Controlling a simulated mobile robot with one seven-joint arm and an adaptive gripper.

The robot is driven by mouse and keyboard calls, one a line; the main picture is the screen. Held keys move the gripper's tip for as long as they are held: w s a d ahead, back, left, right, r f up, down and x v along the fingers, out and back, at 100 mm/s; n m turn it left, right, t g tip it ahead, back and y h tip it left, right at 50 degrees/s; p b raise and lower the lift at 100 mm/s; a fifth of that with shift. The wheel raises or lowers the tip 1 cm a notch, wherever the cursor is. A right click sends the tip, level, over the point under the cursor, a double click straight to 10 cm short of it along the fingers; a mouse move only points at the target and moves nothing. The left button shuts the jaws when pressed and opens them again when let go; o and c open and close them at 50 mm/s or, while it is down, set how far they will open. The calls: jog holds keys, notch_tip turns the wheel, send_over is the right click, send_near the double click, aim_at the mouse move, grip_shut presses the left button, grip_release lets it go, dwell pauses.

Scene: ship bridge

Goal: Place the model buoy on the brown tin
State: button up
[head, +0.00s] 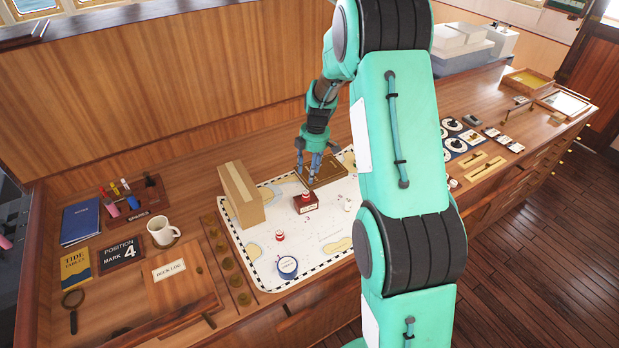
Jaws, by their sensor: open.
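A small dark red-brown box with a pale label, which looks like the brown tin (306,206), sits on the chart under my gripper. A small red and white piece (305,195), which looks like a model buoy, appears to rest upright on top of it. A similar red and white buoy (279,236) stands on the chart to the lower left. My gripper (308,176) points down, open and empty, just above the tin and the piece on it, apart from both.
The chart (325,228) also bears a blue round tin (287,267) at the front. A tall cardboard-coloured box (241,195) stands at its left edge. A brown tray (327,171) lies behind my gripper. A mug (163,231) stands further left. Bare chart lies right of the blue tin.

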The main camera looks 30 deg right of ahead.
jog(key=s+a+r+m+t, duration=0.1)
jog(key=s+a+r+m, duration=0.1)
jog(key=s+a+r, duration=0.45)
jog(key=s+a+r+m, duration=0.2)
jog(key=s+a+r, duration=0.1)
jog(key=r, duration=0.7)
jog(key=s+a+r+m+t, duration=0.1)
jog(key=s+a+r+m, duration=0.1)
jog(key=s+a+r, duration=0.45)
jog(key=s+a+r+m+t, duration=0.1)
jog(key=s+a+r+m, duration=0.2)
jog(key=s, duration=0.8)
jog(key=s+a+r+m+t+h, duration=0.1)
jog(key=s+a+r+m, duration=0.3)
jog(key=s, duration=0.8)
jog(key=shift+a+r+m+t, duration=0.2)
jog(key=shift+r+m+t, duration=0.1)
jog(key=shift+r+t, duration=0.3)
notch_tip(320, 180, down, 16)
jog(key=b, duration=1.5)
jog(key=shift+r+b, duration=0.2)
jog(key=shift+b, duration=0.2)
